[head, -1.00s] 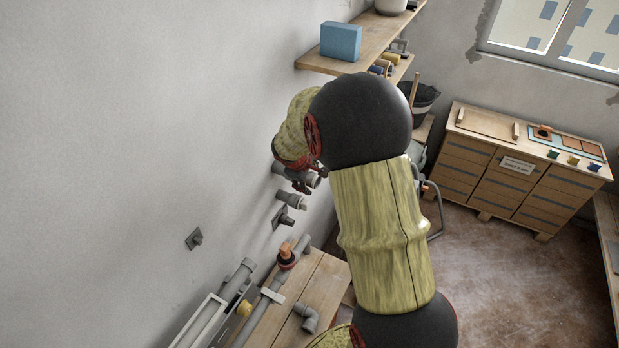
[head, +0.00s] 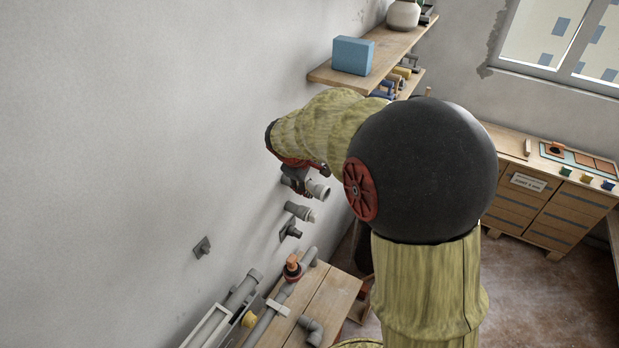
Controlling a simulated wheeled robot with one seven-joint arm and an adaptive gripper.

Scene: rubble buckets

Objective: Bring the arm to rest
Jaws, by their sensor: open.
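My arm rises from the lower right in the head view, with a large dark elbow joint and yellow-green sleeves. Its forearm reaches left to my gripper (head: 303,187), close to the wall. My gripper is open, at the grey pipe stub (head: 318,192) that sticks out from the wall. I cannot tell whether the fingers touch the stub. Part of the gripper is hidden by my forearm.
Lower pipe stubs (head: 300,212) stick out below. A wooden bench (head: 335,285) with pipes and an elbow fitting (head: 311,330) stands beneath. A shelf (head: 385,52) with a blue box (head: 352,56) hangs above. A drawer cabinet (head: 560,215) stands at the right.

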